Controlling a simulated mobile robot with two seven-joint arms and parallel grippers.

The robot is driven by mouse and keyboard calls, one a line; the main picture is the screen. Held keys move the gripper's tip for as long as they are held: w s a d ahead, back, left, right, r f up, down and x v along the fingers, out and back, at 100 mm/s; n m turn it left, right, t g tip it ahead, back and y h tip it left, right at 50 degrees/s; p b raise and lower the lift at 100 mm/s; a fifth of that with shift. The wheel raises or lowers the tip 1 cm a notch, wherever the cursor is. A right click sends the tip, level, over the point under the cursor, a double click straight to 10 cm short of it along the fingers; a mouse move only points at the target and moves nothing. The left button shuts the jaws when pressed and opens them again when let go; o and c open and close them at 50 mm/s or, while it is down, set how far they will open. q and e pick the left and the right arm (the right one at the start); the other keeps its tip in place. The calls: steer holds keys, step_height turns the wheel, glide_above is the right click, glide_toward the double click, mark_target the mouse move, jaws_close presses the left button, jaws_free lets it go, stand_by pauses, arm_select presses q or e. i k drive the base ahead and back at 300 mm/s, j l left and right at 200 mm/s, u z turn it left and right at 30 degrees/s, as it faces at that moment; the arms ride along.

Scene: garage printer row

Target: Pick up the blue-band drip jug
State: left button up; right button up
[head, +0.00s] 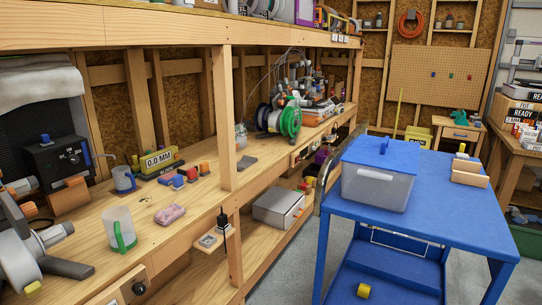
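A small grey, translucent jug with a blue band and handle (123,180) stands upright on the wooden workbench (165,235) at the left, beside a black box with a knob (58,160). A larger clear jug with a green band and handle (118,228) stands nearer on the same bench.
A pink block (171,214) lies right of the green-band jug. A yellow "0.0 MM" gauge (160,159) and several small coloured blocks lie behind. A wooden post (224,120) rises at the bench front. A blue cart (430,218) with a lidded bin (378,186) stands right.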

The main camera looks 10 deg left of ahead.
mark_target(124, 182)
steer(key=u, duration=1.45)
